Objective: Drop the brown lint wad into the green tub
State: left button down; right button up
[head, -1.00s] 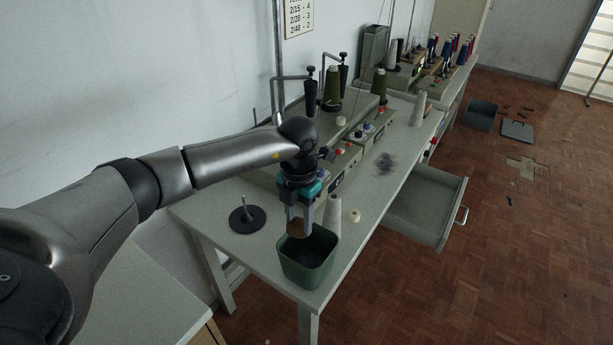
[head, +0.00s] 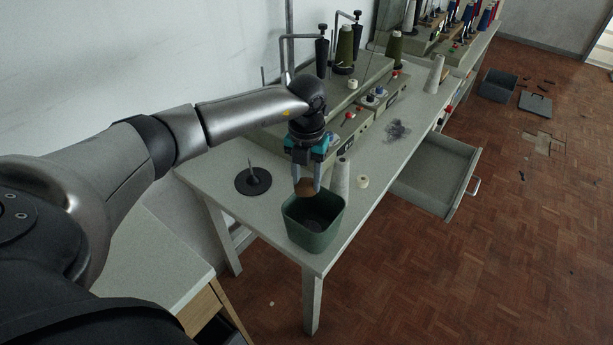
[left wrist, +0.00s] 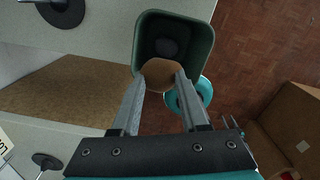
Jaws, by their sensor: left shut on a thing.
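The brown lint wad (head: 305,188) is held between the fingertips of my left gripper (head: 306,183), which points down. In the left wrist view the wad (left wrist: 160,74) shows between the two finger ends of the gripper (left wrist: 160,82). The green tub (head: 315,238) stands upright near the front corner of the table, open at the top. The wad is at the tub's back rim in the head view, above or just over the opening. In the left wrist view the tub (left wrist: 206,45) lies just beyond the wad, with a dark patch inside.
A white thread cone (head: 340,180) and a small pale spool (head: 363,182) stand close to the tub. A black disc with a pin (head: 253,181) lies to the left. An open drawer (head: 432,178) juts out at the right.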

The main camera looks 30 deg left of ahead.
aim_at(307, 181)
pick_arm(q)
jog(key=shift+f, duration=0.35)
jog(key=shift+c, duration=1.7)
grip_release()
jog(key=shift+r, duration=0.1)
notch_tip(307, 181, up, 15)
